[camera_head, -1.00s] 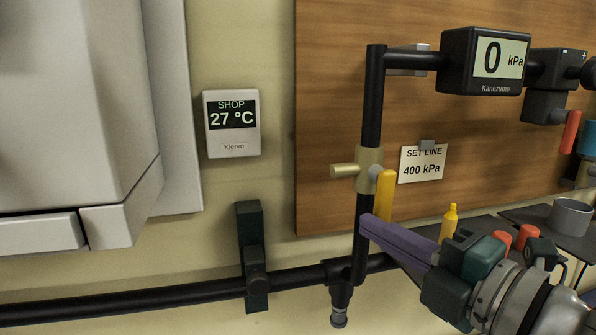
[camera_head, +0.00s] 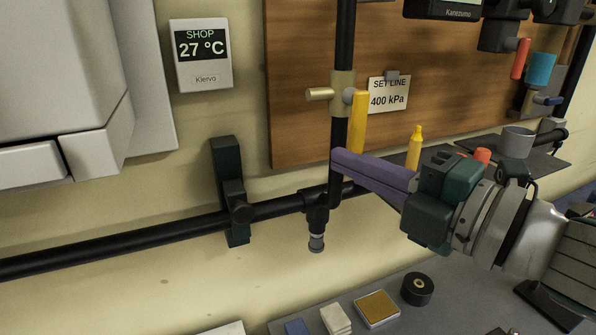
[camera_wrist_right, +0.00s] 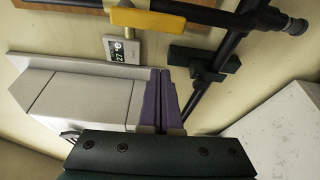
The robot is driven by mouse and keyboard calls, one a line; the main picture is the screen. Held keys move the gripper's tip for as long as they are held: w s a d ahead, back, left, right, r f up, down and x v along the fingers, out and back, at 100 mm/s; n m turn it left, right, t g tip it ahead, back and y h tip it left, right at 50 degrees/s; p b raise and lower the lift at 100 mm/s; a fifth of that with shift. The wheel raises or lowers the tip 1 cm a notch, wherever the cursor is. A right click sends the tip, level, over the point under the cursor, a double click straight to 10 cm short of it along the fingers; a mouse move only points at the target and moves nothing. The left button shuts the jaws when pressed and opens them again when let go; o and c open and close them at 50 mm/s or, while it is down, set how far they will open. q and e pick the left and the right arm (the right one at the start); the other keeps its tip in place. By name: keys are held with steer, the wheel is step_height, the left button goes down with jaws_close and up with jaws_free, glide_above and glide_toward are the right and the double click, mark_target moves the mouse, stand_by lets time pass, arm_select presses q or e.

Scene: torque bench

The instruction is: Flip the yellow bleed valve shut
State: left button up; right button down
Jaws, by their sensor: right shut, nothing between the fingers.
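The bleed valve's yellow handle (camera_head: 358,122) hangs straight down beside the black vertical pipe, on a brass body (camera_head: 341,93). My right gripper (camera_head: 338,163) has long purple fingers, shut with nothing between them. In the head view its tips are just below the handle's lower end; whether they touch it I cannot tell. In the right wrist view, the yellow handle (camera_wrist_right: 152,22) lies across the top, beyond the shut fingertips (camera_wrist_right: 162,72), with a visible gap in the picture. My left gripper is not in view.
A black horizontal pipe (camera_head: 120,245) with a dark bracket (camera_head: 230,190) runs along the wall. A yellow bottle (camera_head: 414,148) and a grey cup (camera_head: 517,140) stand on the shelf behind my right gripper. A bench below holds a gold-topped block (camera_head: 377,308) and a black roll (camera_head: 417,289).

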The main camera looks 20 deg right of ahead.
steer(key=b+v, duration=0.2)
steer(key=v, duration=0.4)
steer(key=shift+s+d, duration=0.1)
